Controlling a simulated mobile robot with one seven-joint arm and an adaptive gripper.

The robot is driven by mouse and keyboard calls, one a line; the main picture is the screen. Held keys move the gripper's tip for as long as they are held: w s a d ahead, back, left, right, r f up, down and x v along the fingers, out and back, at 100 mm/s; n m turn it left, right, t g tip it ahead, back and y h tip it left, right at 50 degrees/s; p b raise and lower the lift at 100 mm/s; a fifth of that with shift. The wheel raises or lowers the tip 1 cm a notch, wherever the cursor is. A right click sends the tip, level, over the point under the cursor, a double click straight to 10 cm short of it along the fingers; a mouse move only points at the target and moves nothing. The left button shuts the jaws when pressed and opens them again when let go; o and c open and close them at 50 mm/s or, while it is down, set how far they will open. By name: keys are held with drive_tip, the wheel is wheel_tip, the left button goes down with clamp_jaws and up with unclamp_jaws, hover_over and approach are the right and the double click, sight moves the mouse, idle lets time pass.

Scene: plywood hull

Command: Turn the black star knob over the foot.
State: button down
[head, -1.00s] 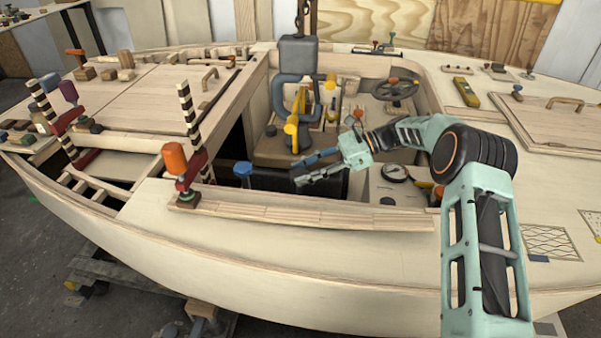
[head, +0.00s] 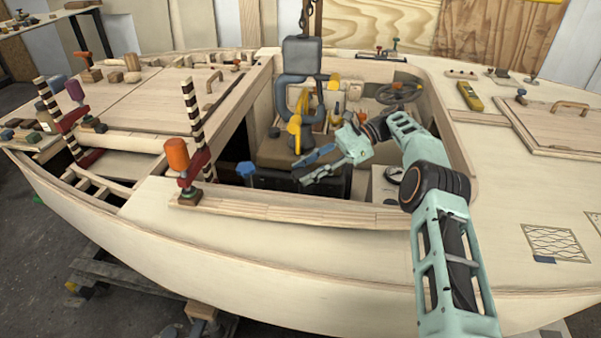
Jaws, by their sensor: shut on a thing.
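I cannot pick out the black star knob with certainty. A small dark knob (head: 273,132) is on the left side of the cockpit, beyond and left of my gripper. A blue star knob (head: 246,171) stands left of my fingers, apart from them. The clamp with an orange handle (head: 177,154) rests its foot (head: 190,191) on the near coaming, further left.
A black box is below my fingers. The coaming (head: 290,209) edges the cockpit in front. A steering wheel (head: 400,92) is at the back right. The near deck is clear.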

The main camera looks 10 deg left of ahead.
drive_tip(key=shift+s+f, duration=0.1)
idle(0.5)
drive_tip(key=c, duration=1.7)
unclamp_jaws()
drive_tip(key=shift+o, duration=0.2)
wheel_tip(320, 180, up, 10)
